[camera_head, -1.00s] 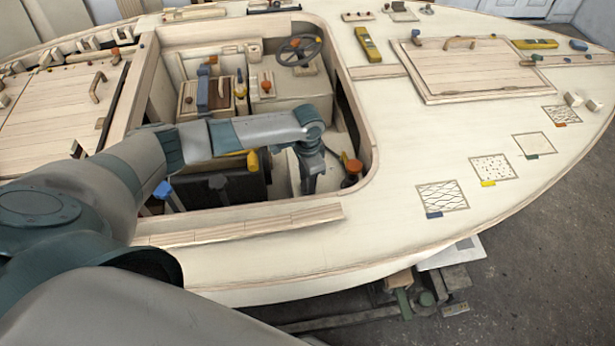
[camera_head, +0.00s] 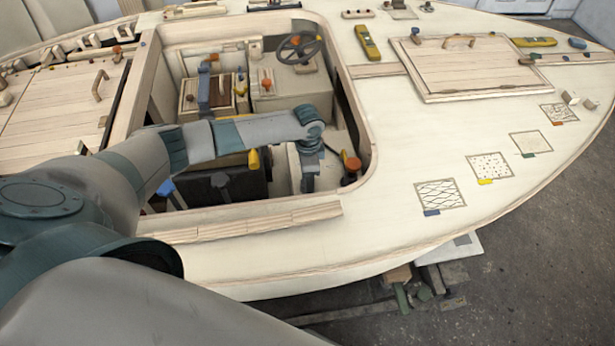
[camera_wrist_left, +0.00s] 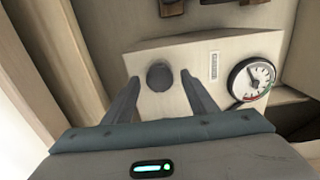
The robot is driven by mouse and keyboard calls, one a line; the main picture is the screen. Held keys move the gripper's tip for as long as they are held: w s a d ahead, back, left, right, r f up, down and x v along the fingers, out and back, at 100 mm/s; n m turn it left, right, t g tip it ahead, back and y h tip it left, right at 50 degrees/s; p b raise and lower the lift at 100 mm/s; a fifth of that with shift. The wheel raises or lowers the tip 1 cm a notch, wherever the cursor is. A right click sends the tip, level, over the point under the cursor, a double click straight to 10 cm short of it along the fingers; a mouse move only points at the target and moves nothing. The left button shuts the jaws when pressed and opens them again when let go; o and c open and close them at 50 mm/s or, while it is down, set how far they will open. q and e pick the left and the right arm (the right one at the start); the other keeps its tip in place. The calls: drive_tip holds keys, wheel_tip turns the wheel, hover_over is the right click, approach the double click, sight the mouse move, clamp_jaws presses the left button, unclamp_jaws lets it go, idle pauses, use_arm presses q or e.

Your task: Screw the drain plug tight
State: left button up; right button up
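The left wrist view shows a dark round plug or knob (camera_wrist_left: 160,76) on the face of a pale block (camera_wrist_left: 210,60); I take it for the drain plug. My left gripper (camera_wrist_left: 160,78) has its two fingers apart, one on each side of the plug in the picture. A gap shows on both sides, and I cannot tell how deep the fingertips reach around it. In the head view my left arm reaches into the boat's cockpit, with the wrist (camera_head: 309,165) pointing down. The fingers and the plug are not clearly visible there. My right gripper is out of view.
A dial gauge (camera_wrist_left: 251,79) sits right of the plug. The cockpit coaming (camera_head: 368,120) surrounds the arm. An orange-topped knob (camera_head: 352,165) stands close right of the wrist. A steering wheel (camera_head: 299,47) and a dark box (camera_head: 215,187) are also in the cockpit.

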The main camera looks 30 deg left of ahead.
use_arm(q)
wheel_tip(320, 180, up, 17)
drive_tip(key=b, duration=0.2)
drive_tip(key=shift+r, duration=0.2)
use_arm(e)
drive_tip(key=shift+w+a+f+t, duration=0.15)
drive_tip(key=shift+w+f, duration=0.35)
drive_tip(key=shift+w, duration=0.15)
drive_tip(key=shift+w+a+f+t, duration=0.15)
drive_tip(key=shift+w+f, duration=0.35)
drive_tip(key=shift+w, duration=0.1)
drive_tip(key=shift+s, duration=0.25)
